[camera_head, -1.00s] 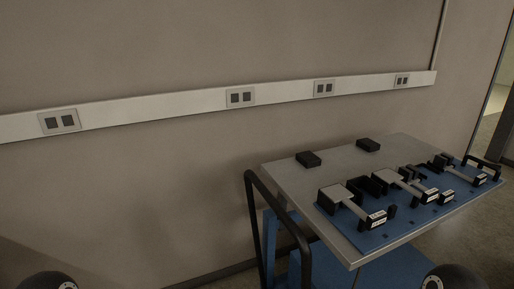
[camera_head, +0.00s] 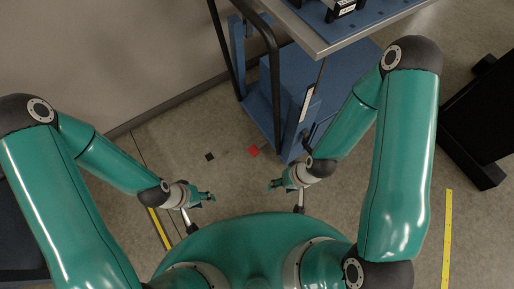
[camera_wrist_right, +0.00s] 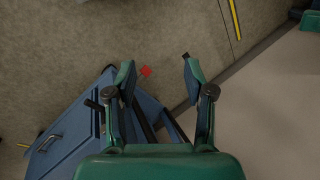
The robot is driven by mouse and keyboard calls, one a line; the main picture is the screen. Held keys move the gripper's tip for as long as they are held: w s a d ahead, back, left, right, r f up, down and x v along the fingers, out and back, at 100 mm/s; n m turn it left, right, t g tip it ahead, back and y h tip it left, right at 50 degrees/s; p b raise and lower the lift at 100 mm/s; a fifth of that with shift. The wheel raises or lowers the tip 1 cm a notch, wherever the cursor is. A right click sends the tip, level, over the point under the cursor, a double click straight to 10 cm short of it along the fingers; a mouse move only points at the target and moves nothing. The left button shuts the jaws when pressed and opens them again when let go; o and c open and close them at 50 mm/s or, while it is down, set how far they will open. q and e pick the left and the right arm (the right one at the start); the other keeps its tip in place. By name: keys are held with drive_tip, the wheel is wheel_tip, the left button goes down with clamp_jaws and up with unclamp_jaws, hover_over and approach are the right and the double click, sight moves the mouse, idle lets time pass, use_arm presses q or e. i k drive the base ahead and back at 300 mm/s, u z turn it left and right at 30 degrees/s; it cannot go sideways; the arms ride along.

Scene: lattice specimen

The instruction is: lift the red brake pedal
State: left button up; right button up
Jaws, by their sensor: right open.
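A small red piece (camera_head: 254,151), the only red thing in view, is low at floor level beside the blue trolley. It also shows in the right wrist view (camera_wrist_right: 146,71), between and beyond my fingertips. It is too small to make out its shape. My right gripper (camera_head: 274,185) is open and empty, as the right wrist view (camera_wrist_right: 158,75) shows. In the head view it is below and slightly right of the red piece, well above the floor. My left gripper (camera_head: 209,196) hangs to the left, apart from the red piece; its jaws are too small to judge.
A small black piece (camera_head: 209,156) is left of the red one. A black object (camera_head: 482,115) stands at right. The floor between is clear.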

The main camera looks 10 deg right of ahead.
sight(254, 150)
drive_tip(key=k, duration=1.25)
drive_tip(key=u, duration=0.6)
drive_tip(key=i, duration=1.75)
drive_tip(key=z, duration=0.6)
